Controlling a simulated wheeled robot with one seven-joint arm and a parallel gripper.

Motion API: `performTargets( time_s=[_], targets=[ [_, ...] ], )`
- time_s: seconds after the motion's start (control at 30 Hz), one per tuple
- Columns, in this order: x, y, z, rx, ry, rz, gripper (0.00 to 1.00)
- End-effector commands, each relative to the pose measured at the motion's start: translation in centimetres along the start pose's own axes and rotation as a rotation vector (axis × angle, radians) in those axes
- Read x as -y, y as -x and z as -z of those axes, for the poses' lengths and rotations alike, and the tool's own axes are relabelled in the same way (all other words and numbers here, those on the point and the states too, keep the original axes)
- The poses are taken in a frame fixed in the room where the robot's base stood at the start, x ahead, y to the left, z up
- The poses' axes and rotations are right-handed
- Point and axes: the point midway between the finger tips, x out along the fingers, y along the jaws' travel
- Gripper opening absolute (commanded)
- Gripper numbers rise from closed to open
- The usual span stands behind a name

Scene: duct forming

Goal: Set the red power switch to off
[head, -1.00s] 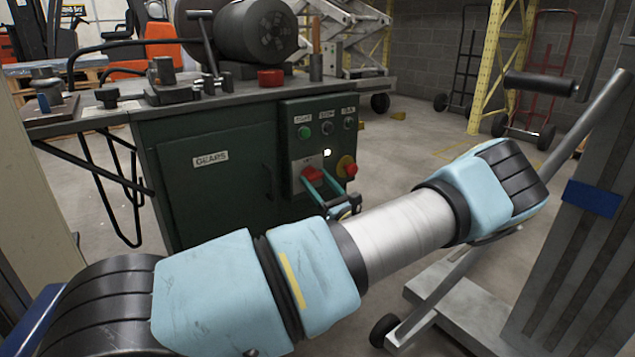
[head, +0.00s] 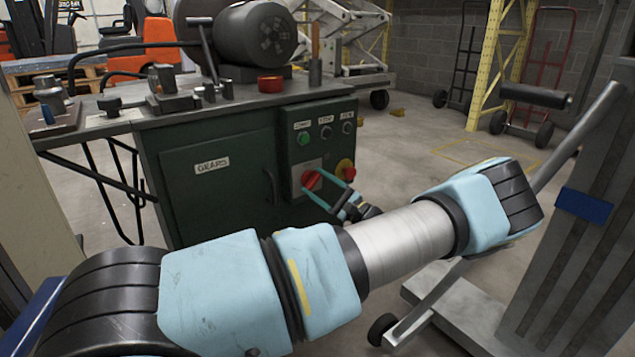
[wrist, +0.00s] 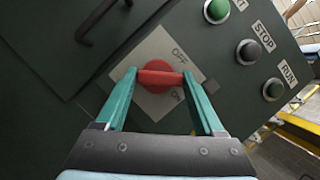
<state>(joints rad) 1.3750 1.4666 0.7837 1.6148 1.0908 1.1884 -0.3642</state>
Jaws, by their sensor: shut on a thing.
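The red power switch (head: 311,181) is a rotary knob on a light square plate on the front of the green machine cabinet. In the wrist view the knob (wrist: 157,75) lies across the picture, with its bar roughly level. The plate's OFF label (wrist: 179,56) is above it and the ON label (wrist: 177,96) is below right. My gripper (wrist: 160,79) is shut on the knob, one teal finger at each end of the bar. In the head view my gripper (head: 325,185) reaches the knob from the right; its wrist is partly hidden behind my arm.
A door handle (head: 269,186) is to the left.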

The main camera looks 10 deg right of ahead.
Motion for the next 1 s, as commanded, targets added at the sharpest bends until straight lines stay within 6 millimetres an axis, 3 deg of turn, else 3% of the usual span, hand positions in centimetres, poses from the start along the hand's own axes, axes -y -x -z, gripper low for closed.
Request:
performTargets(
  time_s=[0.6, 1.0],
  targets=[
    [0.38, -0.05, -0.26, -0.001, 0.523, -0.218, 0.14],
    [0.37, -0.03, -0.30, -0.001, 0.731, -0.304, 0.14]
  ],
)
